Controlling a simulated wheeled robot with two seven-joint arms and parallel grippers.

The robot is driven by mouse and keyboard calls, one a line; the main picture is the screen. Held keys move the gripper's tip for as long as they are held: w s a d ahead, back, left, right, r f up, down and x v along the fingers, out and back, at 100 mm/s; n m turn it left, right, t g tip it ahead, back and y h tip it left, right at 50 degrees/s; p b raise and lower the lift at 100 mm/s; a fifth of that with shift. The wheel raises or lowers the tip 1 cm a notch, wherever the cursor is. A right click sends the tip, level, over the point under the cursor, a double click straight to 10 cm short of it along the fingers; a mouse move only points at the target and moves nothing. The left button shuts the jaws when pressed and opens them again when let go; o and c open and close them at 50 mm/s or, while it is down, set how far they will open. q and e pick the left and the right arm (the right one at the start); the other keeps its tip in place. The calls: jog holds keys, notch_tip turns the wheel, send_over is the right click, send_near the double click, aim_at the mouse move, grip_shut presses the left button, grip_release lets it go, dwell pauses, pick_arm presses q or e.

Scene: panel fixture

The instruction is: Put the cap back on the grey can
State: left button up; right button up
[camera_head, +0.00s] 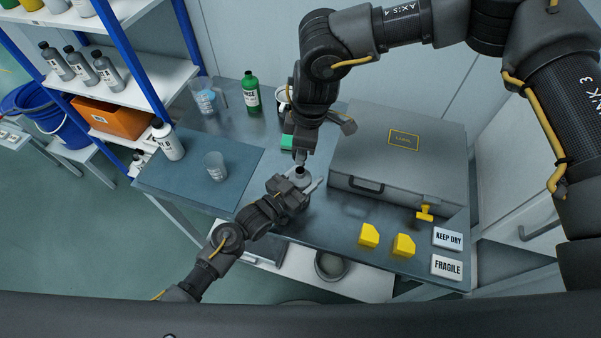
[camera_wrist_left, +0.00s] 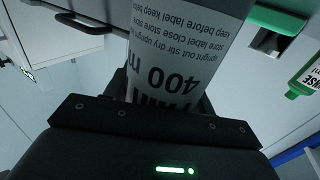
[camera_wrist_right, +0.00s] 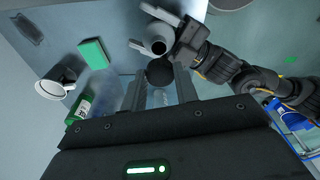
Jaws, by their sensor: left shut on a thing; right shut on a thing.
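The grey can (camera_head: 302,178) is upright in my left gripper (camera_head: 303,186), over the front part of the bench. Its printed label (camera_wrist_left: 185,50) fills the top of the left wrist view, where the left fingers are mostly hidden. My right gripper (camera_head: 300,158) comes down from above, just behind and over the can's top. In the right wrist view it is shut on a round black cap (camera_wrist_right: 160,73). The can's grey top (camera_wrist_right: 158,42) shows beside the cap there, with the cap not seated on it.
A grey case (camera_head: 395,150) stands right of the grippers. A green sponge-like block (camera_head: 287,142), a green bottle (camera_head: 251,93) and a white mug (camera_wrist_right: 53,83) are behind. A clear beaker (camera_head: 215,166) and a white bottle (camera_head: 168,142) stand left. Yellow blocks (camera_head: 369,235) lie front right.

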aim_at(301, 170)
jog(key=shift+d+f, duration=0.1)
jog(key=shift+f, duration=1.75)
jog(key=shift+f, duration=0.1)
jog(key=shift+f, duration=0.75)
jog(key=shift+f, duration=0.6)
jog(key=shift+s+m, duration=0.1)
jog(key=shift+m, duration=1)
jog(key=m, duration=0.4)
jog(key=shift+s+m+t, duration=0.1)
jog(key=shift+m+t, duration=0.2)
jog(key=shift+m, duration=0.1)
jog(key=m, duration=0.3)
jog(key=m+h, duration=0.1)
jog(key=m, duration=0.2)
jog(key=shift+a+t, duration=0.2)
jog(key=shift+t, duration=0.1)
jog(key=o, duration=0.9)
